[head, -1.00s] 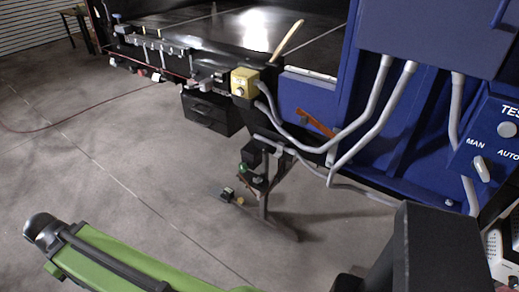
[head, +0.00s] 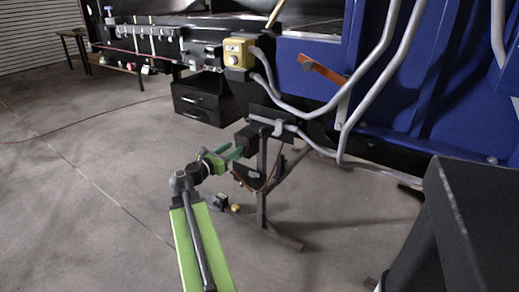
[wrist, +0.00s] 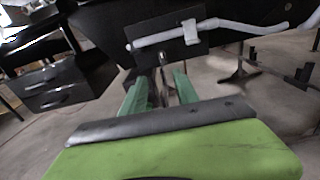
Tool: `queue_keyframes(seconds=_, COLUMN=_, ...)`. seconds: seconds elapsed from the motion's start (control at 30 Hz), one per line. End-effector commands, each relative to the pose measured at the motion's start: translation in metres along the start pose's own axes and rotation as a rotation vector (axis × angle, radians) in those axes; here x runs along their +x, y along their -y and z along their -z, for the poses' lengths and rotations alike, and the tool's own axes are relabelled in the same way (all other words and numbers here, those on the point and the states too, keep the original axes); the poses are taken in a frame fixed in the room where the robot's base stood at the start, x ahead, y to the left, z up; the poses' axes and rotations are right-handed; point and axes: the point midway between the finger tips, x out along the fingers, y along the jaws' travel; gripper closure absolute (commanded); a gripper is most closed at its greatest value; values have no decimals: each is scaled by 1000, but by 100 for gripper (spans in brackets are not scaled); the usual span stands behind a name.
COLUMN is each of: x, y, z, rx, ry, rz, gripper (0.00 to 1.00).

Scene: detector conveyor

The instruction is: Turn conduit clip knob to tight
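A grey conduit (head: 300,133) runs below the blue machine, with a pale clip (head: 278,128) around it against a dark plate. In the wrist view the clip (wrist: 190,32) sits on the pale conduit (wrist: 235,25), above and beyond my gripper. I cannot clearly make out a knob or its setting. My gripper (head: 230,154) is left of and lower than the clip in the head view. In the wrist view its two green fingers (wrist: 160,88) are apart, with nothing clearly held between them. A slim metal part shows beyond the gap.
A stand post (head: 262,185) with splayed feet is behind my gripper. A black drawer unit (head: 203,100) hangs to the left. A yellow box (head: 238,53) with a button and thicker conduits (head: 345,100) are above.

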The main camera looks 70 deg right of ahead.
Motion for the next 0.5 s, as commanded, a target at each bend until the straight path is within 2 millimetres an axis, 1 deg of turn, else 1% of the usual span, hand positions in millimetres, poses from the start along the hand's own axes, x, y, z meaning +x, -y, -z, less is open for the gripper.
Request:
queue_keyframes(seconds=0.03, x=4, y=3, z=0, rx=-23, ry=13, rz=2, gripper=64)
queue_keyframes(seconds=0.17, x=7, y=3, z=-4, rx=-35, ry=19, rz=3, gripper=64)
queue_keyframes(seconds=0.27, x=17, y=3, z=-4, rx=-33, ry=18, rz=6, gripper=64)
queue_keyframes(seconds=0.37, x=37, y=3, z=-4, rx=-32, ry=17, rz=7, gripper=64)
queue_keyframes(seconds=0.5, x=73, y=2, z=-5, rx=-31, ry=17, rz=7, gripper=64)
